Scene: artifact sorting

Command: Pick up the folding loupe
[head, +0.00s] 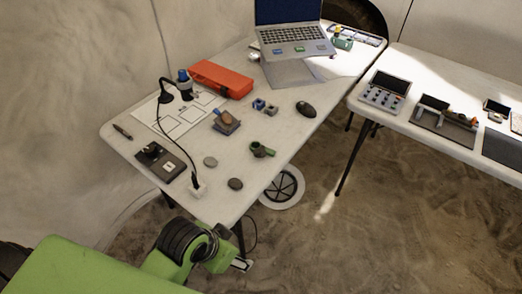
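I cannot tell for sure which small object is the folding loupe. Candidates on the left table (215,185) are a pair of small blue-grey pieces (265,107) near the middle and a dark green piece with a round end (261,150) near the right edge. A brown-and-blue object on a dark base (226,123) stands between the sheet and these. My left arm, green with black joints, comes in at the bottom left. Its end, with my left gripper (242,265), is low in front of the table, apart from all objects; its fingers are too small to read. My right gripper is out of view.
A lamp with a cable (168,85), a blue-topped bottle (184,82), an orange box (221,78) and a laptop (290,35) stand toward the back. A second table (430,80) is at right.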

